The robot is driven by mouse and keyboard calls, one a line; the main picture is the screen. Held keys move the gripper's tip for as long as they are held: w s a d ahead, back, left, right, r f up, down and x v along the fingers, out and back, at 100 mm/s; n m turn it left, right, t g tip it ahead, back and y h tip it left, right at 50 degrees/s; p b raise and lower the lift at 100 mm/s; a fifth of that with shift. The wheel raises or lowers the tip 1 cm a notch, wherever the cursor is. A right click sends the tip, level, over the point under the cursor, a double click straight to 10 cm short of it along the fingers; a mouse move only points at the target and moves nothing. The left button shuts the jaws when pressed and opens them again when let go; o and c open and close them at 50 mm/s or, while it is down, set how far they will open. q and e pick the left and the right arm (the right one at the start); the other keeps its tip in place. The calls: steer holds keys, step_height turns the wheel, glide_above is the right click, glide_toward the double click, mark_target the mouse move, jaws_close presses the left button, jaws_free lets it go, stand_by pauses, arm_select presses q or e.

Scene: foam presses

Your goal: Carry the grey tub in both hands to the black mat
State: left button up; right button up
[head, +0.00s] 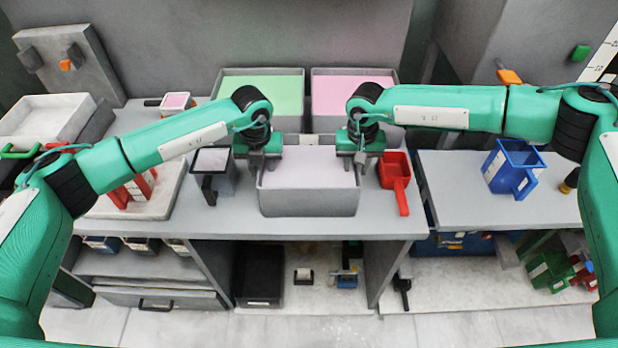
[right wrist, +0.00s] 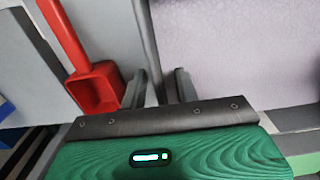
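The grey tub (head: 310,204) stands on the grey bench in the head view, filled nearly level with pale lilac material. My left gripper (head: 263,164) is at its left wall and my right gripper (head: 358,162) at its right wall, both pointing down. In the right wrist view the right fingers (right wrist: 160,85) stand apart, one on each side of the tub wall, with gaps visible. The left fingers are too small to judge. I cannot make out a black mat.
A red scoop (head: 395,172) lies close right of the tub, and a dark-handled container (head: 212,163) stands to its left. Grey bins with green (head: 272,93) and pink (head: 350,93) contents stand behind. A blue container (head: 512,165) is on the right bench, which has bare room.

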arm_select(q)
steer(key=shift+c, duration=0.2)
arm_select(e)
steer(key=shift+c, duration=0.2)
arm_select(q)
jaws_close()
arm_select(e)
jaws_close()
arm_select(q)
steer(key=shift+r, duration=0.2)
arm_select(e)
steer(key=shift+r, duration=0.15)
